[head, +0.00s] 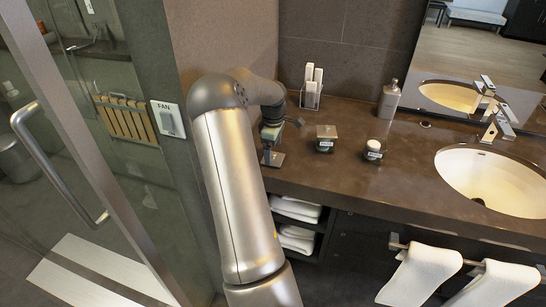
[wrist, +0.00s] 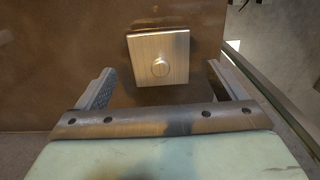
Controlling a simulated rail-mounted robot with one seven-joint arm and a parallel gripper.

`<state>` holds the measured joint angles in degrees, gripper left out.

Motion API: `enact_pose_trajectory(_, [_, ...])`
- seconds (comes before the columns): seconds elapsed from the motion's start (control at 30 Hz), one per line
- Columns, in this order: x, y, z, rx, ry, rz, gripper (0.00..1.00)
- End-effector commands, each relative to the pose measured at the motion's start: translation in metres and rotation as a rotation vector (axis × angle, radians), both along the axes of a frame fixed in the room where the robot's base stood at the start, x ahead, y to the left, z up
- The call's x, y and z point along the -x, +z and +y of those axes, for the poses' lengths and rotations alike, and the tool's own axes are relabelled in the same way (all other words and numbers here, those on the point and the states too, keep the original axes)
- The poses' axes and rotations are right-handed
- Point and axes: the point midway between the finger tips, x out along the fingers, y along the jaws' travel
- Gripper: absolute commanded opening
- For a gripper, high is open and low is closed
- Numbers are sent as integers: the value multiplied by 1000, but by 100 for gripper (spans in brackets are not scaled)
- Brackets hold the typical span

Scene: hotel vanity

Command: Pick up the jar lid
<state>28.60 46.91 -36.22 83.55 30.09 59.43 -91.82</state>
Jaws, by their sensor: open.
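The jar lid (head: 326,131) is a square, metallic plate on top of a small labelled jar (head: 325,146) on the vanity counter. My gripper (head: 272,157) is left of the jar in the head view, low over the counter edge. In the wrist view my gripper (wrist: 160,68) is open, one finger on each side of the lid's lower part. No contact shows, and the jar's body is mostly hidden under the lid.
A second jar (head: 374,150) with white contents stands right of the lidded one. Behind are a holder with white items (head: 311,88) and a soap dispenser (head: 389,99). A sink (head: 490,180) and faucet (head: 497,124) are at right. The brown counter (head: 345,185) is clear in front.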

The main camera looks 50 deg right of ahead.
Motion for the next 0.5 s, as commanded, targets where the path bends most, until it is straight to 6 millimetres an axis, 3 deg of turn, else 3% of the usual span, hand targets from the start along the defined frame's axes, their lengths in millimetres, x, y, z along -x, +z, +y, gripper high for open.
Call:
enact_pose_trajectory(0.2, [0, -23, 0, 0, 1, 1, 91])
enact_pose_trajectory(0.43, [0, -25, 0, 0, 1, 0, 91])
enact_pose_trajectory(0.5, [0, -25, 0, 0, 1, 0, 74])
